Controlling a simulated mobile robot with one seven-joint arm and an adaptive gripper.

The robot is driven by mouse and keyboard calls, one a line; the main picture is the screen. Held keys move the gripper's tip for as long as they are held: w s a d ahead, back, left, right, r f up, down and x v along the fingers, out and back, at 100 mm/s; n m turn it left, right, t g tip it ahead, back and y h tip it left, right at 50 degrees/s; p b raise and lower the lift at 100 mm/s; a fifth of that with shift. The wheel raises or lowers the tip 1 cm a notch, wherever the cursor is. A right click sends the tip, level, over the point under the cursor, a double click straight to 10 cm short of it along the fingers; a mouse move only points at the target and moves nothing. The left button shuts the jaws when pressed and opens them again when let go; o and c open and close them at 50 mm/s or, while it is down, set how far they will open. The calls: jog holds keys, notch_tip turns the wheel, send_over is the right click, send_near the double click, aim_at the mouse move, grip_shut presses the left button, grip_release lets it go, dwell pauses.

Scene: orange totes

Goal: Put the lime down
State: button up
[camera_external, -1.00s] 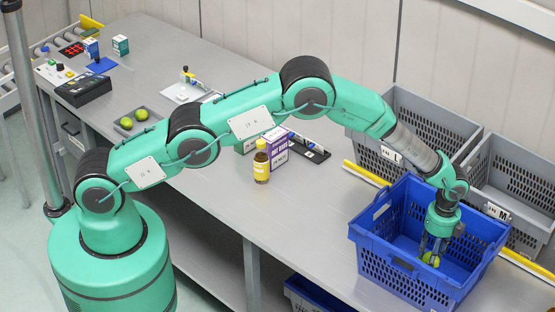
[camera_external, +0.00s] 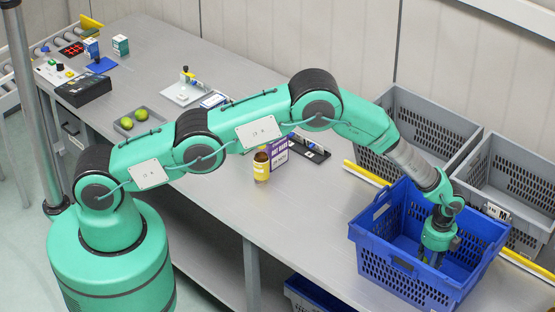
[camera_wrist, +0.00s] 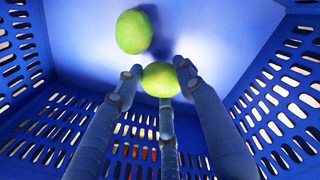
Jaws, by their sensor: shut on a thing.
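My gripper (camera_external: 431,258) reaches down inside the blue tote (camera_external: 399,265) at the right of the table. In the wrist view my gripper's fingers (camera_wrist: 159,82) are shut on a green lime (camera_wrist: 160,80). A second lime (camera_wrist: 133,32) lies apart from it on the tote floor (camera_wrist: 205,25). The held lime is low in the tote; whether it touches the floor I cannot tell. In the external view the tote's front wall and my fingers hide both limes.
Grey crates (camera_external: 428,112) stand behind the blue tote, with a yellow rail (camera_external: 366,174) beside them. A small tray (camera_external: 153,126) with two limes, a yellow-labelled bottle (camera_external: 261,165) and a purple box (camera_external: 278,152) stand further left. The table's front middle is clear.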

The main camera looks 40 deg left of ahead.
jog(key=shift+f, duration=1.25)
jog(key=shift+f, duration=0.2)
jog(key=o, duration=1.2)
jog(key=shift+c, duration=0.2)
jog(key=shift+r, duration=0.15)
jog(key=shift+w+d+r+b, duration=0.15)
jog(key=shift+r+b, duration=0.3)
jog(key=shift+r, duration=2.6)
jog(key=shift+w+r+b, duration=0.15)
jog(key=shift+r+b, duration=0.3)
jog(key=shift+r, duration=2.55)
